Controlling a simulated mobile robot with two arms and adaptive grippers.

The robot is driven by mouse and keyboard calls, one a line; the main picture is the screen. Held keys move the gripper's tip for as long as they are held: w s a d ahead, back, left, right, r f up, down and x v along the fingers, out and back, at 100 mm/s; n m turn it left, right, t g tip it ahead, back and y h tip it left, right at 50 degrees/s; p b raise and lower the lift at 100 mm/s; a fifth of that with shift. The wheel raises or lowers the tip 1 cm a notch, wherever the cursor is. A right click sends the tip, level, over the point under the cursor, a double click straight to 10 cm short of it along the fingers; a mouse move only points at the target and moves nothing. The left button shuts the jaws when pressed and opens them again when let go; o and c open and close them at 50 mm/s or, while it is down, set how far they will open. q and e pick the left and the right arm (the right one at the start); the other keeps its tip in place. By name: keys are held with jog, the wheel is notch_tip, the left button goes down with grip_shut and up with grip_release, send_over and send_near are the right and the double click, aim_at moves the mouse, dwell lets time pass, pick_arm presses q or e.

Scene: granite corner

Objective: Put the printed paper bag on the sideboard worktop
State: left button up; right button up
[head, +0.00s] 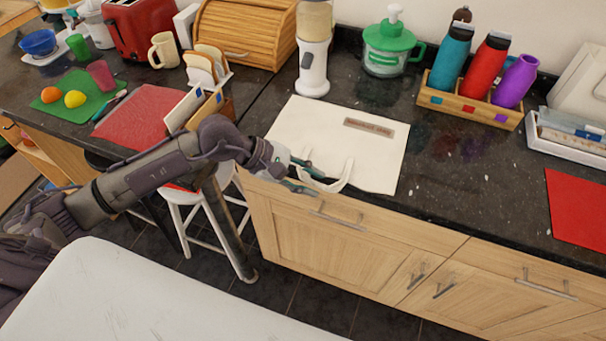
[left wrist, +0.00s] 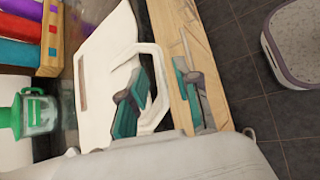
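The printed paper bag (head: 345,140) is white with a brown printed label. It lies flat on the dark sideboard worktop (head: 445,165), its handles at the front edge. My left gripper (head: 308,178) is at the handles, its green fingers apart. In the left wrist view, the bag (left wrist: 105,65) lies beyond the fingers. The left gripper (left wrist: 160,80) there is open, with part of a white handle between its fingers; I cannot tell whether they touch it. My right gripper is not in view.
Behind the bag stand a blender (head: 313,60) and a green-lidded jar (head: 390,48). A wooden rack of bottles (head: 470,103) is to the right, with a red mat (head: 577,205) further along. A bread bin (head: 240,30) is at the back left. Worktop right of the bag is clear.

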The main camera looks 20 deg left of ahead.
pick_arm(q)
jog(key=b+v, duration=0.3)
jog(key=v, duration=0.9)
